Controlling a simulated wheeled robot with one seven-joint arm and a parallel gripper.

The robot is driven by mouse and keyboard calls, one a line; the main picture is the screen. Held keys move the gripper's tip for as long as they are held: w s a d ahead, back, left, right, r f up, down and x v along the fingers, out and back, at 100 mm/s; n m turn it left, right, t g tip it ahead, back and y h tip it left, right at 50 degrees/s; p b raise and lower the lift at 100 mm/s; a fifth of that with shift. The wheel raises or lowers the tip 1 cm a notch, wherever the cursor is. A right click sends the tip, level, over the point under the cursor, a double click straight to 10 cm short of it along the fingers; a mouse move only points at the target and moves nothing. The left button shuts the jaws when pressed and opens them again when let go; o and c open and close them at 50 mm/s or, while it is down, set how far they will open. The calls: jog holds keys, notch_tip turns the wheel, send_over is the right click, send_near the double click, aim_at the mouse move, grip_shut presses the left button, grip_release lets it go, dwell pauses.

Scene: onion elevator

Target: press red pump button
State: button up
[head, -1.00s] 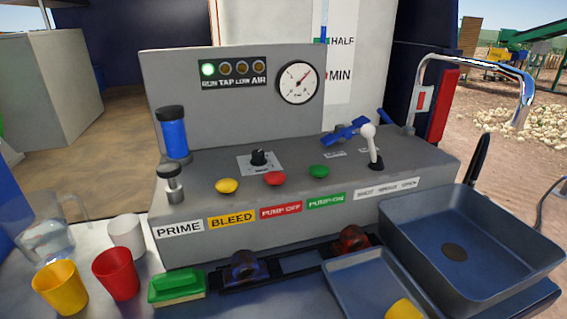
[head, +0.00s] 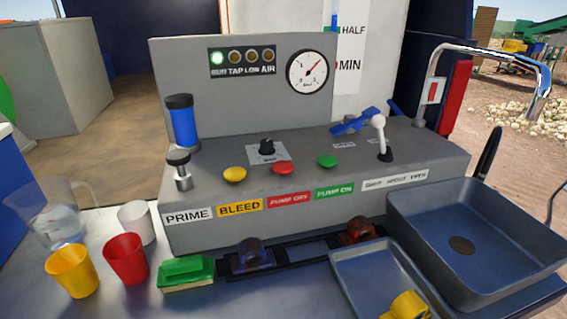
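The red pump button (head: 283,168) is a low round cap on the sloped top of the grey control console (head: 330,205). It sits above the red "PUMP OFF" label (head: 289,199). A yellow button (head: 234,174) is to its left and a green button (head: 327,161) to its right. Whether the red button is pressed in cannot be told. On the upright panel, the green RUN lamp (head: 217,58) is lit and the other lamps look unlit. The gauge (head: 307,72) needle points to the upper right. My gripper is not in view.
A clear pitcher (head: 55,215), red cup (head: 126,259), yellow cup (head: 72,271), white cup (head: 137,222) and green sponge (head: 187,272) stand front left. A sink (head: 420,215) with a tap is at right. A white-knobbed lever (head: 381,135) and black dial (head: 267,147) rise from the console.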

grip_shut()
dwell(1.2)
